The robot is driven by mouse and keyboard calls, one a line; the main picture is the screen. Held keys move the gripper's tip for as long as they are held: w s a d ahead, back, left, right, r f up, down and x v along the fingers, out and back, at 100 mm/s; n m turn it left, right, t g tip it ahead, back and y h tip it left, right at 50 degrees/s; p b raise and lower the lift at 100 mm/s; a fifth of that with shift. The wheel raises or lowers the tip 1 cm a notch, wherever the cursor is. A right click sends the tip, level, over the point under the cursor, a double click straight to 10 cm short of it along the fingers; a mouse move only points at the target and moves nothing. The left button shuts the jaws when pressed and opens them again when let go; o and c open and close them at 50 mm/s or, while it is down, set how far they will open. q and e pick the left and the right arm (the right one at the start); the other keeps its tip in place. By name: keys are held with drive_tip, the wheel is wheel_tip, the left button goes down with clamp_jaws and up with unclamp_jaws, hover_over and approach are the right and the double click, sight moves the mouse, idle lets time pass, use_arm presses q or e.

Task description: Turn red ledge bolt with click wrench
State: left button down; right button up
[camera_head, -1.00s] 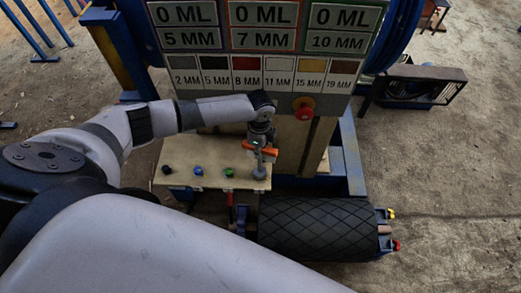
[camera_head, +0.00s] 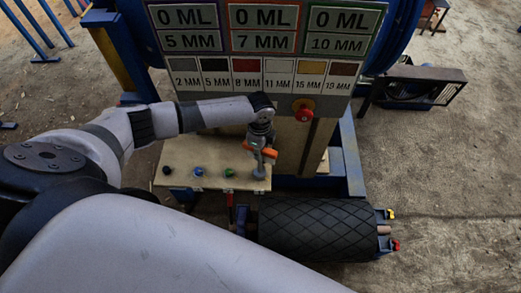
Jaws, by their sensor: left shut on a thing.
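My left gripper (camera_head: 262,141) reaches in from the left above the right end of a pale wooden ledge (camera_head: 215,183). It is shut on the click wrench, whose orange part (camera_head: 268,153) sticks out at the gripper. A grey round lower end (camera_head: 259,174) stands upright below it, touching or just over the ledge. No red bolt shows on the ledge; the spot under the grey end is hidden. A black bolt (camera_head: 167,170), a blue bolt (camera_head: 198,170) and a green bolt (camera_head: 229,172) stand in a row to its left. My right gripper is not in view.
A sign panel (camera_head: 265,45) with sizes and colours rises behind the ledge. A red round button (camera_head: 304,111) is right of the gripper. A black roller (camera_head: 318,230) with yellow and red end parts lies front right. Bare ground is at right.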

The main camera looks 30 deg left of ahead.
use_arm(q)
drive_tip(key=shift+m, duration=0.3)
drive_tip(key=shift+p, duration=0.5)
idle(0.4)
drive_tip(key=shift+w+r, duration=0.1)
drive_tip(key=shift+r, duration=0.15)
drive_tip(key=shift+r+p, duration=0.8)
drive_tip(key=shift+p, duration=0.25)
drive_tip(key=shift+r, duration=0.1)
drive_tip(key=shift+r+p, duration=0.7)
drive_tip(key=shift+p, duration=0.15)
drive_tip(key=shift+r+n+p, duration=0.3)
drive_tip(key=shift+n+p, duration=0.05)
drive_tip(key=shift+n, duration=0.05)
idle(0.4)
